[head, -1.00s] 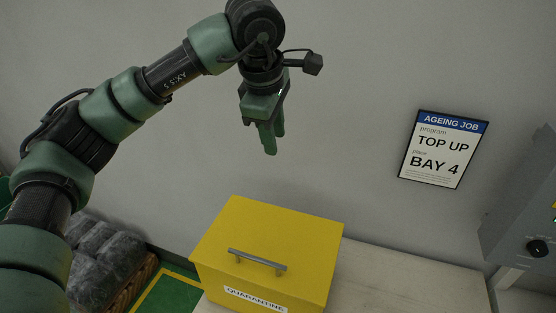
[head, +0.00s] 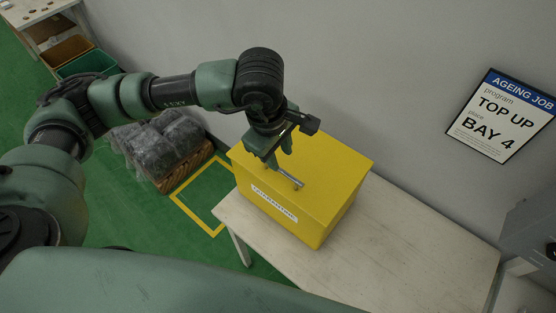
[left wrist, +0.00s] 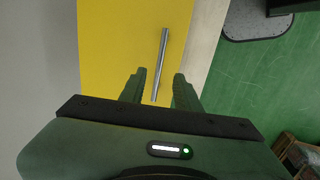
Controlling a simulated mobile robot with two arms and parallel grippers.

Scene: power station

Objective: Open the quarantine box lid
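The yellow quarantine box (head: 325,190) stands on a pale table with its lid closed. A grey bar handle (head: 291,181) is on top of the lid, and a white "QUARANTINE" label (head: 274,204) is on its front. My left gripper (head: 279,160) is above the lid at the handle's left part, pointing down. In the left wrist view the gripper (left wrist: 160,82) is open, and the handle (left wrist: 161,60) runs lengthwise between and beyond its two fingers. No finger is seen touching the handle. My right gripper is not in view.
The pale table (head: 400,240) is bare to the right of the box. A grey wall stands close behind, with an "AGEING JOB" sign (head: 503,115). A pallet of dark wrapped goods (head: 165,145) sits on the green floor at left. A grey cabinet (head: 530,235) is at far right.

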